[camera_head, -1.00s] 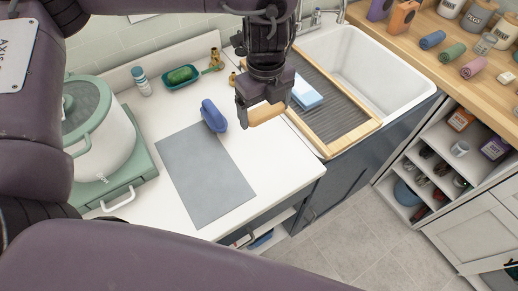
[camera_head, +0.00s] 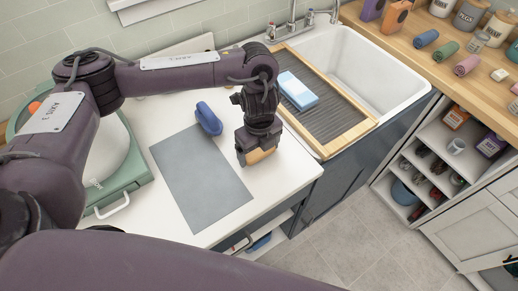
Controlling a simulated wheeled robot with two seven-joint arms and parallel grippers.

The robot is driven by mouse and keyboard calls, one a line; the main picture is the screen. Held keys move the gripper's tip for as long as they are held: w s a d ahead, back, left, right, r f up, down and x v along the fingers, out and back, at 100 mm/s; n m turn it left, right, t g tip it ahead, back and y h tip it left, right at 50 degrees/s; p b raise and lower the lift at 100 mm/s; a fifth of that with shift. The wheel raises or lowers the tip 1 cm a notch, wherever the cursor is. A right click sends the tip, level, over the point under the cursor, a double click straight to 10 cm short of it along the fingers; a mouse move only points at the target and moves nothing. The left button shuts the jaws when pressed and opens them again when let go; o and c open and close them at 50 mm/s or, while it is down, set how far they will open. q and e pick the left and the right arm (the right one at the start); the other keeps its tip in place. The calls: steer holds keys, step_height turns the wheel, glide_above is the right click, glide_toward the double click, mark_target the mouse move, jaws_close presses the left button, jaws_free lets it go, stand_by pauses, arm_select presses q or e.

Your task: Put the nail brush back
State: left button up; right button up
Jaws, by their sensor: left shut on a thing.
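My left gripper (camera_head: 256,150) is shut on a small tan, wood-coloured block, which I take to be the nail brush (camera_head: 261,155). It is low over the white counter (camera_head: 285,180), right of the grey mat (camera_head: 200,180). I cannot tell whether the brush touches the counter. Most of the brush is hidden by the fingers. My right gripper is not in view.
A blue brush-like item (camera_head: 208,118) stands at the mat's top edge. A wooden-framed ribbed drainboard (camera_head: 350,137) holds a blue-and-white sponge (camera_head: 298,90) beside the white sink (camera_head: 375,70). A pale green-and-white appliance (camera_head: 125,185) is at left. My left arm hides the counter's back.

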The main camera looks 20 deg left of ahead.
mark_target(259, 151)
arm_select(q)
steer(key=shift+f, duration=0.15)
steer(key=o, duration=0.7)
step_height(259, 151, up, 12)
steer(key=shift+r, duration=0.25)
steer(key=shift+s+f, duration=0.1)
stand_by(0.5)
